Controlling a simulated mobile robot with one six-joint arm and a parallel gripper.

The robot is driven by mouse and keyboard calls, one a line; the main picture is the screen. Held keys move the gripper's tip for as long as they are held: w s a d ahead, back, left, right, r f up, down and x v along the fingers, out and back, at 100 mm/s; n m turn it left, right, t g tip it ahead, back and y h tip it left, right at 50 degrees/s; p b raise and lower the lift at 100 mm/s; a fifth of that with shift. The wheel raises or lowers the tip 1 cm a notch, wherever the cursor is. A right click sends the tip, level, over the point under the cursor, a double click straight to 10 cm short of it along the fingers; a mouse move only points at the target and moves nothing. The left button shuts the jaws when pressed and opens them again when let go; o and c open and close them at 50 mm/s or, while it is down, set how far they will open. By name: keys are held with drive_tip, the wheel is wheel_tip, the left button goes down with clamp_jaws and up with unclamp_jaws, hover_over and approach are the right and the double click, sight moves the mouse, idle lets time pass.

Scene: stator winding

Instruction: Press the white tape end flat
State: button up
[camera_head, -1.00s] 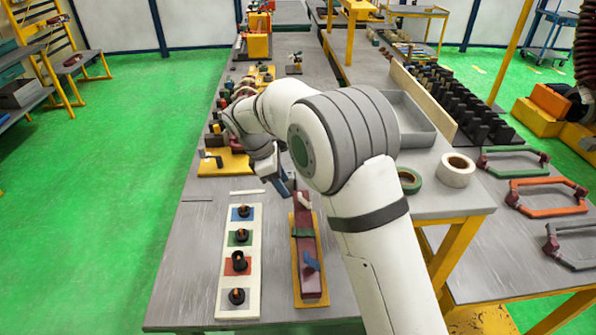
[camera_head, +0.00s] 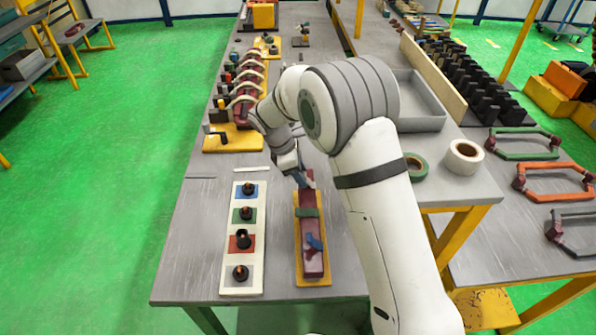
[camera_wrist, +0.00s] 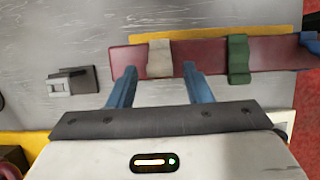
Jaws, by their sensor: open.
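A dark red bar (camera_head: 312,262) lies on a yellow base plate (camera_head: 299,270) on the grey table. In the wrist view the bar (camera_wrist: 205,57) carries a white tape band (camera_wrist: 160,60), a green band (camera_wrist: 238,58) and a blue band (camera_wrist: 309,42). My gripper (camera_wrist: 159,68) is open and empty. Its two blue fingers point at the bar, one on each side of the white tape in the picture. I cannot tell whether they touch the bar. In the head view my gripper (camera_head: 304,182) is at the bar's far end and hides the white tape.
A white board (camera_head: 231,265) with several coloured squares and dark pegs lies left of the bar. A white strip (camera_head: 252,169) lies beyond it. Green (camera_head: 417,168) and white (camera_head: 464,157) tape rolls stand right of my arm. A grey block (camera_wrist: 72,82) shows in the wrist view.

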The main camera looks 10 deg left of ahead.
drive_tip(key=c, duration=0.9)
drive_tip(key=shift+a, duration=0.3)
drive_tip(key=shift+c, duration=0.4)
drive_tip(key=shift+d, duration=0.2)
drive_tip(key=shift+s+a+f+t+h+b, duration=0.1)
drive_tip(key=shift+a+f+t+h+b, duration=0.25)
drive_tip(key=shift+h, duration=0.65)
drive_tip(key=shift+s+a+f+t+h+b, duration=0.1)
drive_tip(key=shift+a+f+h+b, duration=0.3)
drive_tip(key=shift+h, duration=0.6)
drive_tip(key=shift+s+a+f+t+h+b, duration=0.1)
drive_tip(key=shift+a+f+t+h+b, duration=0.25)
drive_tip(key=shift+h, duration=0.65)
drive_tip(key=shift+f, duration=0.1)
drive_tip(key=o, duration=1)
